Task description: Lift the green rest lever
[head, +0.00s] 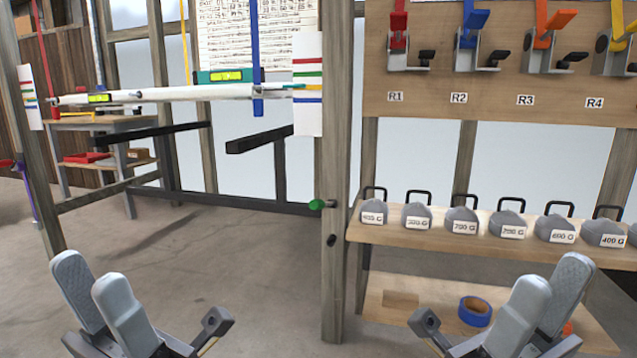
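The green rest lever (317,204) is a small green knob on a short metal shaft. It sticks out to the left from the wooden post (331,150) in the middle of the head view. My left gripper (92,273) is low at the left, open and empty, well apart from the lever. My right gripper (552,272) is low at the right, its fingers apart and empty, also far from the lever. A dark round knob (332,240) sits on the post just below the lever.
A white beam (200,92) with spirit levels hangs across the left bay. A shelf (380,232) holds several grey weights. Above it, a board (420,110) carries colored cleats labeled R1 to R4. Blue tape (474,311) lies on the lower shelf. Floor left of the post is clear.

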